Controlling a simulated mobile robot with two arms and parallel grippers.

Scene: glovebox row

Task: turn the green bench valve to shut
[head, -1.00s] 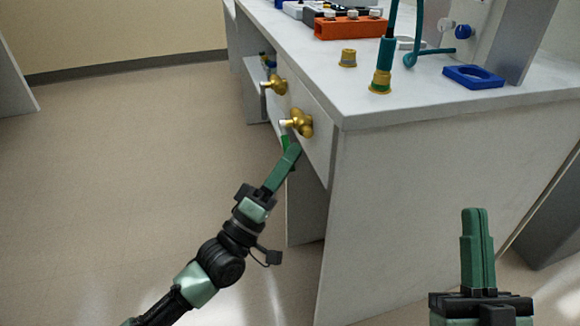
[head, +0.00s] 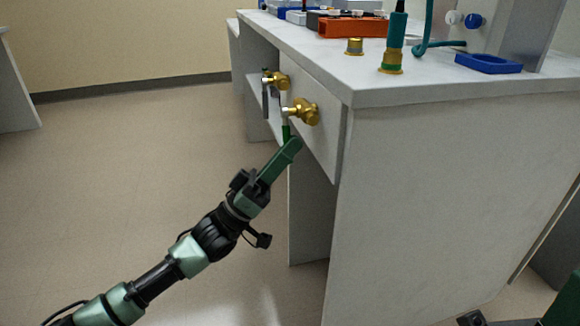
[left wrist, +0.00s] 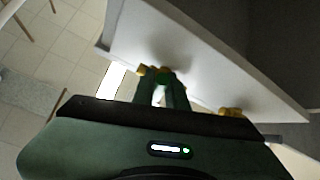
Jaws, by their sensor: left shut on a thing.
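The green bench valve is a brass body (head: 304,112) on the side panel of the bench, with a lever ending in a green grip (head: 286,131). The lever hangs roughly straight down from the valve. My left gripper (head: 291,149) is shut on the lower end of the green grip, which its fingers partly hide. In the left wrist view, the fingers (left wrist: 162,94) close around a bit of green (left wrist: 163,76) beside brass fittings. Only a dark and green part of my right arm shows at the bottom right edge of the head view; its jaws cannot be made out.
A second brass valve (head: 279,81) with a hanging lever sits farther along the panel. The white bench top (head: 430,82) carries a brass fitting (head: 355,46), a teal-hosed connector (head: 392,62), a blue holder (head: 488,63) and an orange block (head: 352,27). The floor left of the bench is clear.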

